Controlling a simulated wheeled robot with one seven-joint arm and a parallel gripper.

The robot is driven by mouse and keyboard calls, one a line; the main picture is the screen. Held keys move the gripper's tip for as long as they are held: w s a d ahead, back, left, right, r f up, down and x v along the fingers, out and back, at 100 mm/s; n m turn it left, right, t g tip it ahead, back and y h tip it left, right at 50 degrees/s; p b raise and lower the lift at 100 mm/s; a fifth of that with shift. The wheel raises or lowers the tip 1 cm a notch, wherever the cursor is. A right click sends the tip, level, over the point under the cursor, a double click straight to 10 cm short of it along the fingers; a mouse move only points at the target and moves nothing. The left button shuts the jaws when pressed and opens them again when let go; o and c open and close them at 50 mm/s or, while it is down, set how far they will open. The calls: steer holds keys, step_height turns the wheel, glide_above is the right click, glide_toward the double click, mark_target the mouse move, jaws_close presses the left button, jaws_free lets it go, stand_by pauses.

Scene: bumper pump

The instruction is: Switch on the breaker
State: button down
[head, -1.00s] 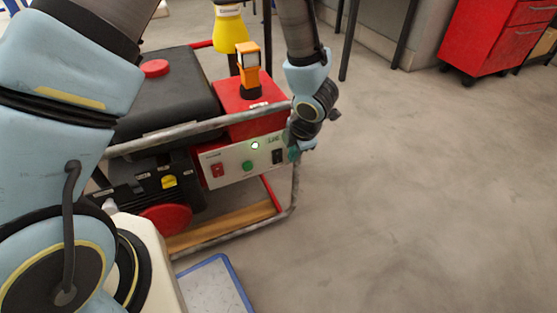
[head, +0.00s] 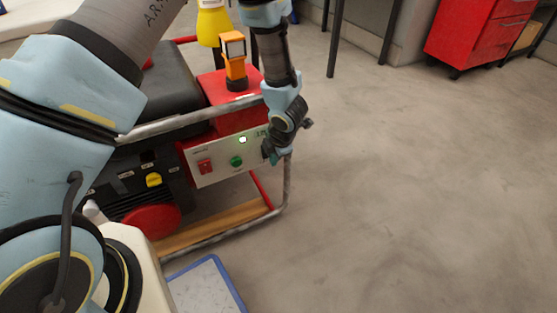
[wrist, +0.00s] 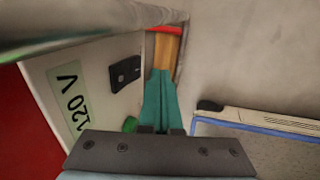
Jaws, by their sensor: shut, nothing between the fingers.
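A black switch (wrist: 125,72), probably the breaker, sits on the generator's pale control panel (head: 218,166) beside a green "120 V" label in the wrist view. In the head view my arm hides it. My gripper (wrist: 160,78) shows as teal fingers pressed together and empty, just right of the switch, with a narrow gap in the picture. Whether they touch it I cannot tell. In the head view my gripper (head: 268,153) is at the panel's right end. The switch's on or off position is not clear.
A red rocker (head: 205,166), a green button (head: 236,161) and a lit round indicator (head: 242,140) are on the panel. A metal tube frame (head: 185,123) runs around the generator. An orange meter (head: 234,60) stands on top. The floor at right is clear.

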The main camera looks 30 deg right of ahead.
steer(key=shift+w+d+f, duration=0.1)
steer(key=shift+w+f, duration=0.05)
steer(key=shift+w, duration=0.8)
steer(key=shift+w+f+p, duration=0.1)
steer(key=shift+w+p, duration=0.15)
steer(key=shift+p, duration=0.05)
steer(key=shift+r+p, duration=0.85)
steer(key=shift+p, duration=0.05)
